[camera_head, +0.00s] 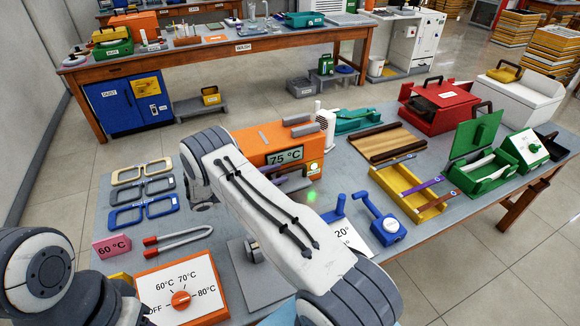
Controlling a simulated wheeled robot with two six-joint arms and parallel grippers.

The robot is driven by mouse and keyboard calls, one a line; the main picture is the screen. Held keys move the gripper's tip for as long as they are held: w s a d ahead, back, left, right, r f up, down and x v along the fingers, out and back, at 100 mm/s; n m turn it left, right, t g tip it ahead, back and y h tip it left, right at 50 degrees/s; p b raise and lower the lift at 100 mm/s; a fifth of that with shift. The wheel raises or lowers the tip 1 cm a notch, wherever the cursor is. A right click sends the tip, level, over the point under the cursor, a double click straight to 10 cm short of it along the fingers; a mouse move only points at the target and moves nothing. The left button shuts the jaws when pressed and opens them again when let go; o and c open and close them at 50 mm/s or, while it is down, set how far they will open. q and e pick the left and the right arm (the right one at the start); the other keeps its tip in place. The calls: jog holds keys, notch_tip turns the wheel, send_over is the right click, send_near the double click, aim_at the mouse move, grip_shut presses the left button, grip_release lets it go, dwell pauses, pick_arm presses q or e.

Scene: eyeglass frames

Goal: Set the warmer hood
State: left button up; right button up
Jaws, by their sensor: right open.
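The orange warmer (255,142) stands mid-table with a display reading 75 °C (286,156). Grey bars lie along its top. I cannot tell where its hood ends and its body begins. A green glow (311,196) shows in front of it. My right arm crosses in front and hides much of its left and lower side. My right gripper (203,204) is open, mostly hidden under that arm, left of the warmer. Its contact with anything cannot be seen. My left arm shows at the lower left, without clear gripper fingers. A dial box (205,282) marked 60, 70 and 80 °C stands in front.
Beige, grey and blue eyeglass frames (142,213) lie left, near a pink 60 °C card (111,246) and red-tipped tongs (178,241). Right are a yellow tray (412,195), blue tool (388,229), green box (480,180) and red case (436,105). Some tabletop is bare at front right.

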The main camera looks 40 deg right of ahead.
jog(key=shift+p+x, duration=0.55)
jog(key=shift+x, duration=1.75)
jog(key=shift+c, duration=0.3)
grip_shut()
